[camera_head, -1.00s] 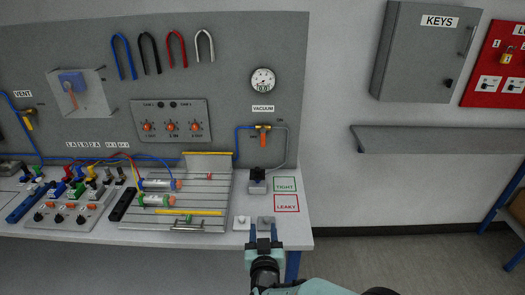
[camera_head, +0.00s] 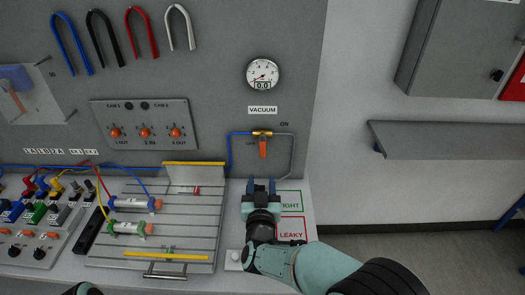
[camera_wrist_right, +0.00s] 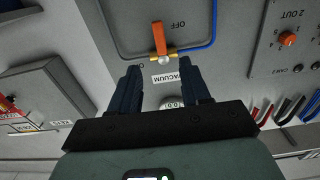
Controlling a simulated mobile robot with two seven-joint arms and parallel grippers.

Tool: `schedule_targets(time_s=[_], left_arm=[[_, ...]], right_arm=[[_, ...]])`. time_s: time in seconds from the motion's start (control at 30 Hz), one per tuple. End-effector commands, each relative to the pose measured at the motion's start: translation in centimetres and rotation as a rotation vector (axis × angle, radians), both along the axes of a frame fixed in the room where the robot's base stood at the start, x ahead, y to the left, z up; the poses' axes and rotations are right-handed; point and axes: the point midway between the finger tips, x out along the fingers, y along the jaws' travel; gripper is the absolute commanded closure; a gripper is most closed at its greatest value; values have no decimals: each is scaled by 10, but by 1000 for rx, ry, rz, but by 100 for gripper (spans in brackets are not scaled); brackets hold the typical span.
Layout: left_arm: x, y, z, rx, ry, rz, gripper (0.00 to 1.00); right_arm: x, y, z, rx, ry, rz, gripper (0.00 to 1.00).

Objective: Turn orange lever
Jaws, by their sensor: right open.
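The orange lever (camera_head: 263,149) hangs straight down from a brass valve (camera_head: 262,133) on the grey panel, under the VACUUM label (camera_head: 263,110). An ON label (camera_head: 284,124) is to the valve's upper right. In the right wrist view, which is upside down, the orange lever (camera_wrist_right: 158,39) points up beside an OFF label (camera_wrist_right: 178,24). My right gripper (camera_head: 261,184) is open and empty, below the lever in the head view. In the wrist view the lever lies just beyond and between its two dark fingers (camera_wrist_right: 160,72), apart from them.
A round gauge (camera_head: 263,74) reading 0.0 is above the valve. A blue hose (camera_head: 231,150) and a grey hose (camera_head: 291,155) run down beside the lever. A slotted plate (camera_head: 190,230) with cylinders is at left. A grey shelf (camera_head: 450,140) is at right.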

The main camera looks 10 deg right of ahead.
Motion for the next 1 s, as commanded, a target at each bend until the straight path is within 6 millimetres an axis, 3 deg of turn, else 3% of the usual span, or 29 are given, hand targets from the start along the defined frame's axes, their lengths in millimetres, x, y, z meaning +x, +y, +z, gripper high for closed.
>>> schedule_targets(time_s=[0.3,0.5,0.7,1.0], left_arm=[[8,0,15,0,-9,0,57],[15,0,26,0,-17,-1,57],[18,0,30,0,-20,-1,57],[18,0,30,0,-20,-1,57]], right_arm=[[66,-15,2,-5,-2,-4,53],[99,-21,2,-3,-1,-3,53],[115,-24,1,-1,-1,-1,53],[116,-24,0,-1,1,-1,53]])
